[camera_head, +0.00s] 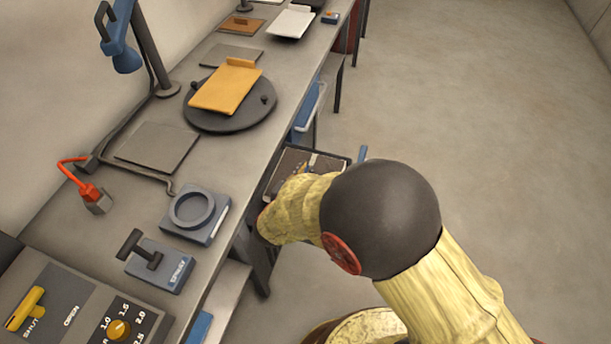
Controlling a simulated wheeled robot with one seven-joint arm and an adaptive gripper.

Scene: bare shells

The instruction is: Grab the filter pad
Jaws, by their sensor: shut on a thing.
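I cannot tell for sure which thing is the filter pad. Flat pieces on the bench include a thin grey square sheet (157,147), a similar grey sheet (230,56) further back, and a yellow-orange plate (226,88) on a round dark turntable (238,120). My arm reaches in from the lower right and bends at a dark joint toward the bench's front edge. My gripper does not show; the arm's pale yellow links hide that area. A dark open tray or drawer (342,159) with small mixed things shows partly behind the arm.
The long grey bench (110,190) runs along the left wall. It bears a ring fixture (192,210), a blue-grey box with a T-handle (160,268), a red-orange plug (91,196) and a control panel (75,308). A white tray (290,23) is far back. Floor at right (500,110) is clear.

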